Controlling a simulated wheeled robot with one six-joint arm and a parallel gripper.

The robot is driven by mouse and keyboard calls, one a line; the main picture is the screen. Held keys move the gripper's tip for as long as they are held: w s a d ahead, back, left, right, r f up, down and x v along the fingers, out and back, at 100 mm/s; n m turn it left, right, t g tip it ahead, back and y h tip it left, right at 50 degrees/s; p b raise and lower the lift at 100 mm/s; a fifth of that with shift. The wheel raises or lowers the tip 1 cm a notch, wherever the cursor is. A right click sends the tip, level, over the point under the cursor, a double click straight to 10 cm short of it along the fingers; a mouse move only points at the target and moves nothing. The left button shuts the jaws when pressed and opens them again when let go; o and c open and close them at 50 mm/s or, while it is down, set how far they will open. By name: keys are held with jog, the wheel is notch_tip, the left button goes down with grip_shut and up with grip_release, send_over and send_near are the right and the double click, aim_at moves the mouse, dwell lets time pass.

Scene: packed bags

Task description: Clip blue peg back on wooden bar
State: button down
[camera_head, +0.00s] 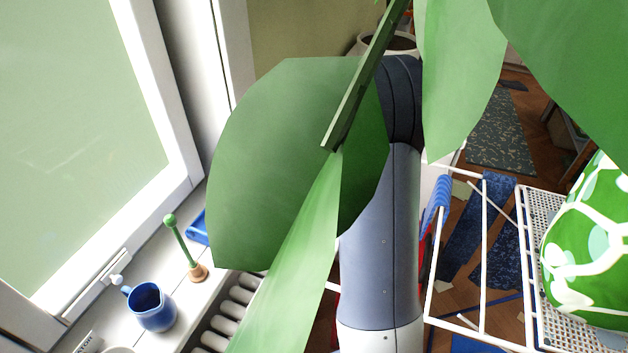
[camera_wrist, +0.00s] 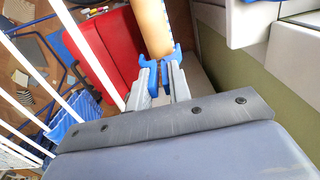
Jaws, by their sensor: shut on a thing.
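In the wrist view, my gripper (camera_wrist: 163,78) is shut on a blue peg (camera_wrist: 166,68). The peg's blue prongs point away from me, toward the upper part of the picture. A tan wooden bar (camera_wrist: 152,25) runs down from the top edge, and its near end lies between or just behind the prongs. I cannot tell whether the peg grips the bar or only overlaps it in the picture. In the head view, large green leaves and my own arm hide the gripper, the peg and the bar.
A red panel or cloth (camera_wrist: 105,45) is left of the gripper. White rack wires (camera_wrist: 85,50) and a blue cloth (camera_wrist: 72,122) are farther left. In the head view, green leaves (camera_head: 285,165) crowd the arm. A blue jug (camera_head: 150,308) stands on the sill.

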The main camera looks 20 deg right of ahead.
jog(key=shift+f+b, duration=0.85)
jog(key=shift+f, duration=0.6)
jog(key=c, duration=1.2)
grip_release()
jog(key=shift+c, duration=0.2)
jog(key=shift+r, duration=0.1)
notch_tip(320, 180, up, 11)
jog(key=shift+f, duration=0.15)
notch_tip(320, 180, down, 11)
jog(key=shift+r, duration=0.4)
